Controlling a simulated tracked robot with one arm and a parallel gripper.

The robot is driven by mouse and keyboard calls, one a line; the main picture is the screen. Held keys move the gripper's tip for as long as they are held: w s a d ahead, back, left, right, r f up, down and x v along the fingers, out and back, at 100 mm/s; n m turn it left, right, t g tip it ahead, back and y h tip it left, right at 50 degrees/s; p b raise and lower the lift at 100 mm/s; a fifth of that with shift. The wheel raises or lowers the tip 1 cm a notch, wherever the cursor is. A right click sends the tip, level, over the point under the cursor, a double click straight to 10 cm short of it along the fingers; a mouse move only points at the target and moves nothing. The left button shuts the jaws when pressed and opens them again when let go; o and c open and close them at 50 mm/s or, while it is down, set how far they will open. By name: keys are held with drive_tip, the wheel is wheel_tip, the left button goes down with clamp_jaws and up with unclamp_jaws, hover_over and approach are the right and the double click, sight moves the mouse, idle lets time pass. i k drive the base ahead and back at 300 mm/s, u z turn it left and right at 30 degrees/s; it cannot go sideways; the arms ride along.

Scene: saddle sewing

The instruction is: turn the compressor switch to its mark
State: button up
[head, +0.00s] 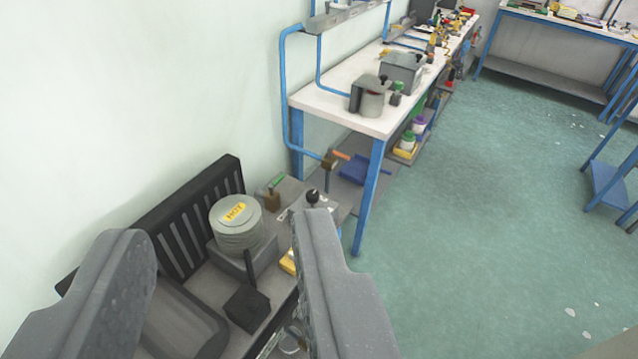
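A small lever with a round black knob (312,196) stands at the right end of the grey bench unit, just beyond my right fingertip. It may be the compressor switch, but I cannot tell for sure. A pale plate with dark marks (284,214) shows beside it, too small to read and partly hidden by the finger. My gripper (218,232) is open, its two grey fingers wide apart above the unit. Nothing is held between them.
A round grey pot with a yellow HOT label (236,212) stands on the unit, before a black slatted panel (195,215). A black block with an upright bar (247,305) is nearer. A white-topped workbench (335,85) stands beyond. Green floor (480,200) is open at right.

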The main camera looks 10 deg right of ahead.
sight(312, 197)
drive_tip(key=z, duration=0.6)
drive_tip(key=i, duration=1.1)
drive_tip(key=z, duration=0.6)
drive_tip(key=i, duration=0.45)
drive_tip(key=z, duration=0.05)
